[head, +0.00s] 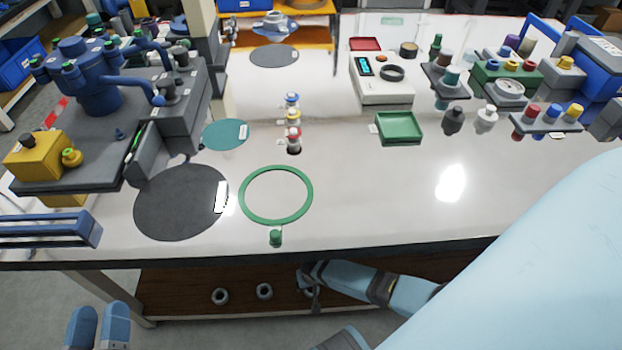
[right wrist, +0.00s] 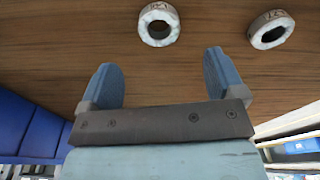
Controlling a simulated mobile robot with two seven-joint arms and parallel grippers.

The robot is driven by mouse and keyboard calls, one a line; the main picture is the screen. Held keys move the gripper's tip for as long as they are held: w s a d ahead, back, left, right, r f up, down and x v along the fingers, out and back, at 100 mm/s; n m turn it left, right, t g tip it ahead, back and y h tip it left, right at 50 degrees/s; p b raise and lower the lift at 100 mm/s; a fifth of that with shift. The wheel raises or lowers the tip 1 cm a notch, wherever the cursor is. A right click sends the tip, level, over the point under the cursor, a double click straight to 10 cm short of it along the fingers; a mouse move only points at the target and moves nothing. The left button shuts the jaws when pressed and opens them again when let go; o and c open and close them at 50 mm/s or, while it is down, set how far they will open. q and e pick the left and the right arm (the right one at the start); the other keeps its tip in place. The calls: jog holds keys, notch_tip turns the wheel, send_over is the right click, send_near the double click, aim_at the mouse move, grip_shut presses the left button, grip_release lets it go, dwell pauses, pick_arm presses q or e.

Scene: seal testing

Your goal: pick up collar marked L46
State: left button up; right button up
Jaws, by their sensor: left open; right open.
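Two grey-white ring collars lie on the wooden lower shelf under the table: a left collar (head: 220,296) and a right collar (head: 264,290) in the head view. The right wrist view shows two such collars, one near the top centre (right wrist: 146,31) and one at the upper right (right wrist: 258,37). Both bear dark markings that I cannot read surely, so I cannot tell which is L46. My right gripper (right wrist: 160,78) is open and empty, its fingers pointing toward the shelf, with the top-centre collar beyond the gap. My left gripper (head: 99,310) is open and empty at lower left.
The lower shelf (head: 180,280) sits beneath the white tabletop (head: 370,205), whose dark front edge overhangs it. On top are a green ring (head: 247,213), a dark round mat (head: 170,205), a green tray (head: 400,138) and a blue-grey machine (head: 90,85).

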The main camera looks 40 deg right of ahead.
notch_tip(320, 180, down, 2)
jog(key=shift+w+b, duration=0.15)
jog(key=shift+b, duration=0.15)
jog(key=shift+f, duration=0.5)
jog(key=f+b, duration=0.4)
jog(key=f, duration=0.1)
jog(key=shift+w+d, duration=0.25)
jog(key=shift+w, duration=0.1)
pick_arm(q)
jog(key=f, duration=0.1)
jog(key=f+g, duration=0.1)
jog(key=f, duration=0.1)
jog(key=d+f+g, duration=0.1)
jog(key=shift+f+m+h, duration=0.3)
jog(key=shift+f+m, duration=0.1)
pick_arm(e)
jog(key=c, duration=1.3)
